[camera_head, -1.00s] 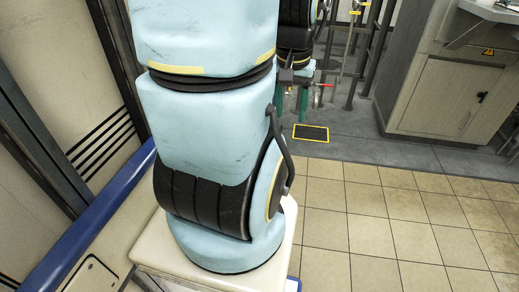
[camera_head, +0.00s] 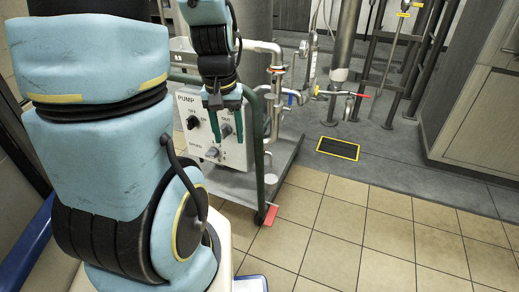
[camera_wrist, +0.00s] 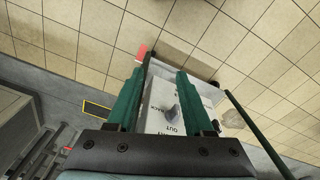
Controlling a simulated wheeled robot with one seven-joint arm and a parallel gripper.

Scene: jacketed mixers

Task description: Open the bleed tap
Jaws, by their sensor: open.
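My gripper (camera_head: 227,125) is open and empty, its two green fingers pointing down in front of the white pump panel (camera_head: 196,147). In the wrist view the fingers of my gripper (camera_wrist: 160,78) are apart, with the panel and its grey knob (camera_wrist: 172,113) beyond them. In the head view, a small tap with a red lever (camera_head: 362,96) sticks out sideways from the pipework, right of my gripper and well apart from it. A small blue handle (camera_head: 290,100) shows on the nearer pipes. I cannot tell by label which is the bleed tap.
The panel stands on a wheeled cart with a green frame (camera_head: 261,160) and a red foot piece (camera_head: 265,215). A yellow-edged floor drain (camera_head: 338,148) lies to the right. A grey cabinet (camera_head: 480,120) stands at the right edge. The tiled floor (camera_head: 390,225) in front is clear.

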